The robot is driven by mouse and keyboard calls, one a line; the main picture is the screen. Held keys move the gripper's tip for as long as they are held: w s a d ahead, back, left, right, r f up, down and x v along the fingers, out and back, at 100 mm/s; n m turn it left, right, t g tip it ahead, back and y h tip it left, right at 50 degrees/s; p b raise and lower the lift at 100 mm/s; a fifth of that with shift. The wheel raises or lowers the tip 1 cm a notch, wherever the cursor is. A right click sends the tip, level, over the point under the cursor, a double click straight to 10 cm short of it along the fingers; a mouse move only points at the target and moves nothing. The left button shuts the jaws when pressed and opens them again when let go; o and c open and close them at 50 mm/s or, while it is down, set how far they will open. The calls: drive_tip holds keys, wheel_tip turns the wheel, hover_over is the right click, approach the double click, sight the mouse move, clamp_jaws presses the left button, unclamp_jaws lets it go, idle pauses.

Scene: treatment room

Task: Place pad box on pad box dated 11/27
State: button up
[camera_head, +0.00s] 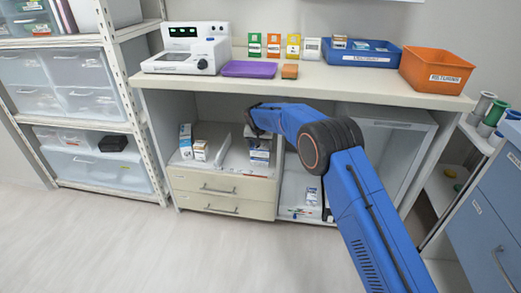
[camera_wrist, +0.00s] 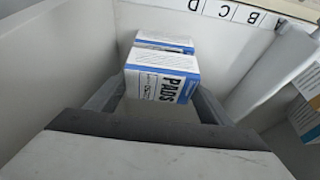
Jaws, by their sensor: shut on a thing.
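My gripper (camera_wrist: 160,92) is shut on a white and blue pad box (camera_wrist: 160,84) with "PADS" printed on it, seen between the two grey fingers in the wrist view. A second white and blue box (camera_wrist: 164,41) shows just beyond it, partly hidden; I cannot tell whether they touch. In the head view my gripper (camera_head: 255,129) is inside the open compartment above the drawers, just over white and blue boxes (camera_head: 259,155). The held box cannot be told apart there. No date is readable in either view.
More boxes (camera_head: 201,151) stand at the left of the compartment. The counter (camera_head: 330,80) hangs over my gripper, and side walls flank it. The floor in front is clear.

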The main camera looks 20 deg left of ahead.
drive_tip(key=shift+f, duration=0.35)
drive_tip(key=shift+f, duration=0.15)
drive_tip(key=o, duration=1.1)
drive_tip(key=v, duration=0.3)
drive_tip(key=shift+s+r, duration=0.25)
drive_tip(key=s+d, duration=0.2)
drive_tip(key=s, duration=0.9)
drive_tip(key=shift+d, duration=0.4)
drive_tip(key=shift+s+f, duration=0.1)
